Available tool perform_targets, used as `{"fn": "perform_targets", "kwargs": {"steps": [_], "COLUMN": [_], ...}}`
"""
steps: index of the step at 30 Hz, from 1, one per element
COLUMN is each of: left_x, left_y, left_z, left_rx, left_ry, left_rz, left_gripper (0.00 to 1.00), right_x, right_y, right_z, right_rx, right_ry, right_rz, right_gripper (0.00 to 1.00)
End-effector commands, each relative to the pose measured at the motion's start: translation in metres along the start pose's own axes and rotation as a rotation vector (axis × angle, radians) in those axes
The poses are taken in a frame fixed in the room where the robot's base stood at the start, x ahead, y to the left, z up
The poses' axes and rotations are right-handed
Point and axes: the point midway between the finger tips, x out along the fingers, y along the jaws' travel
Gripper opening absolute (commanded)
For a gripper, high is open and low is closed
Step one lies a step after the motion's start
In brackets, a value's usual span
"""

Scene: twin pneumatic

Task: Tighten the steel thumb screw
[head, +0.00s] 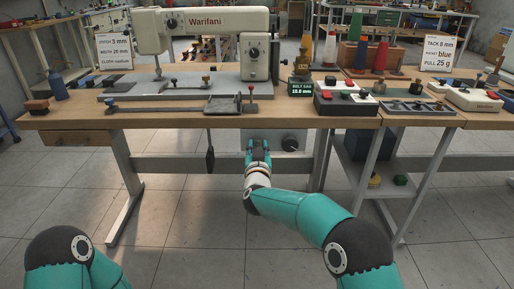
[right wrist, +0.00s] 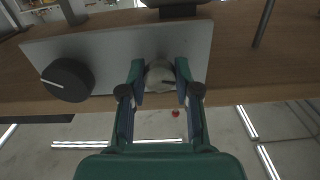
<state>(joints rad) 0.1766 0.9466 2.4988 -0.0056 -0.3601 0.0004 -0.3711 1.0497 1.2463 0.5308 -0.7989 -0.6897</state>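The steel thumb screw (right wrist: 160,76) is a round grey knob on a pale grey plate (right wrist: 112,52) in the right wrist view. My right gripper (right wrist: 160,84) has one finger on each side of it, and the knob fills the gap between the fingertips. In the head view my right gripper (head: 258,150) is below the front edge of the workbench, in front of the plate. The thumb screw is hidden there. My left arm shows at the bottom left of the head view, but its gripper is out of view.
A black dial (right wrist: 67,80) with a white mark sits beside the thumb screw on the plate; it also shows in the head view (head: 290,144). The wooden workbench (head: 75,122) above carries a sewing machine (head: 205,22) and a black box with red buttons (head: 345,103). The floor in front is clear.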

Motion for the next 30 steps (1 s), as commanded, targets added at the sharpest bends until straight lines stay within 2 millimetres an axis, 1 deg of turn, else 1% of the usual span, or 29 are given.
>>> {"fn": "perform_targets", "kwargs": {"steps": [1, 3, 4, 11, 16, 23, 30], "left_x": [0.0, 0.0, 0.0, 0.002, 0.006, 0.017, 0.032], "left_y": [0.0, 0.0, 0.0, -0.001, -0.002, -0.006, -0.011], "left_z": [0.0, 0.0, 0.0, 0.0, 0.0, 0.0, 0.0], "left_rx": [0.0, 0.0, 0.001, 0.0, 0.0, 0.0, 0.0], "left_ry": [0.0, 0.0, 0.0, 0.0, 0.0, 0.0, 0.0], "left_rz": [0.0, 0.0, 0.0, 0.0, 0.0, 0.0, 0.0], "left_gripper": [0.0, 0.0, 0.0, 0.0, 0.0, 0.0, 0.0], "right_x": [0.0, 0.0, 0.0, 0.0, 0.0, 0.0, 0.0], "right_y": [0.0, 0.0, -0.004, -0.001, 0.0, 0.0, 0.001], "right_z": [0.0, 0.0, 0.0, 0.0, 0.001, 0.002, 0.003], "right_rx": [0.0, 0.0, 0.0, 0.017, 0.073, 0.224, 0.444], "right_ry": [0.0, 0.0, 0.0, 0.0, 0.001, 0.0, 0.001], "right_rz": [0.0, 0.0, -0.001, -0.001, -0.001, -0.001, 0.0], "right_gripper": [0.09, 0.0, 0.0, 0.0, 0.0, 0.0, 0.0]}}
